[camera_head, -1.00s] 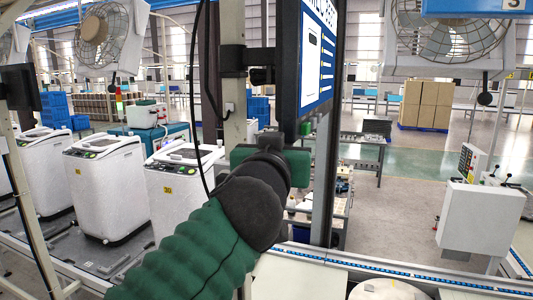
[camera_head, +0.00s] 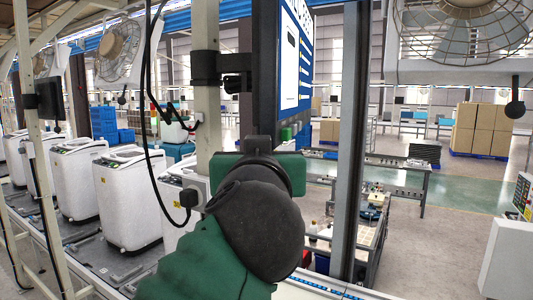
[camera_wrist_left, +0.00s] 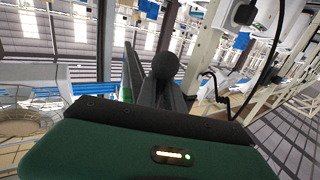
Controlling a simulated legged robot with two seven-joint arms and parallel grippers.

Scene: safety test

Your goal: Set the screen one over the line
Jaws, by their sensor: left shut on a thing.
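The screen (camera_head: 294,60) hangs at top centre in the head view, seen at a steep angle, with a blue and white display and a dark frame. It sits beside a pale post (camera_head: 206,120) with a black clamp bracket. My left gripper (camera_head: 257,145) is below the screen's lower left edge; its green palm faces away from me and hides most of the fingers. In the left wrist view the fingers (camera_wrist_left: 163,88) are shut at a dark round-ended knob (camera_wrist_left: 165,66). Whether the knob belongs to the screen I cannot tell. My right gripper is not in view.
White washing machines (camera_head: 124,200) stand in a row on the line at left. A dark upright post (camera_head: 350,150) stands just right of my gripper. A cart (camera_head: 372,225) with small parts and cardboard boxes (camera_head: 480,130) are farther back.

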